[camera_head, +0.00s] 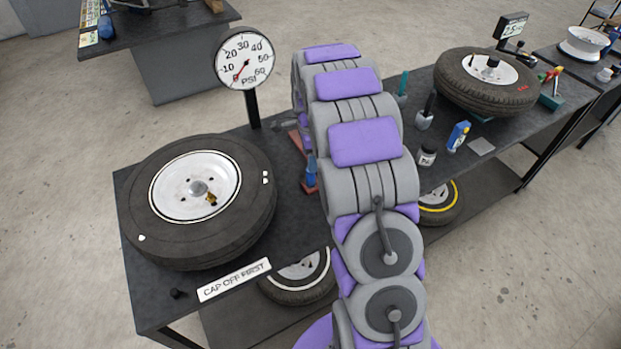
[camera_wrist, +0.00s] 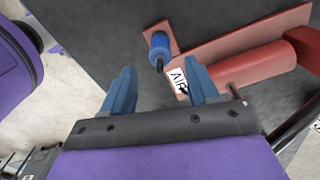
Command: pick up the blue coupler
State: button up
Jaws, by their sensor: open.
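The blue coupler (camera_wrist: 160,44) is a short blue cylinder with a dark tip, at the end of a red bracket (camera_wrist: 225,42) in the wrist view. It also shows in the head view (camera_head: 311,173), just left of my arm. My gripper (camera_wrist: 160,76) is open and empty, with its two blue fingers spread apart. In the wrist view the coupler appears beyond the fingertips, between them; I see no contact. In the head view my arm hides the gripper.
A white AIR label (camera_wrist: 178,80) and red cylinder (camera_wrist: 292,60) lie near the coupler. A tire (camera_head: 200,255) and a pressure gauge (camera_head: 244,60) stand left of my arm on the dark bench (camera_head: 135,205). Another tire (camera_head: 488,82) and small tools are at right.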

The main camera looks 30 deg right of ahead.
aim_at(311, 174)
notch_tip(311, 174, down, 3)
jog(key=shift+a+r, duration=0.1)
jog(key=shift+r, duration=0.05)
jog(key=shift+f, duration=0.4)
jog(key=f, duration=0.1)
jog(key=f+b, duration=0.1)
jog(key=f, duration=0.3)
jog(key=shift+d+f+b, duration=0.1)
jog(key=shift+d+b, duration=0.15)
jog(key=shift+b, duration=0.05)
jog(key=shift+a, duration=0.1)
jog(key=shift+c, duration=0.4)
grip_shut()
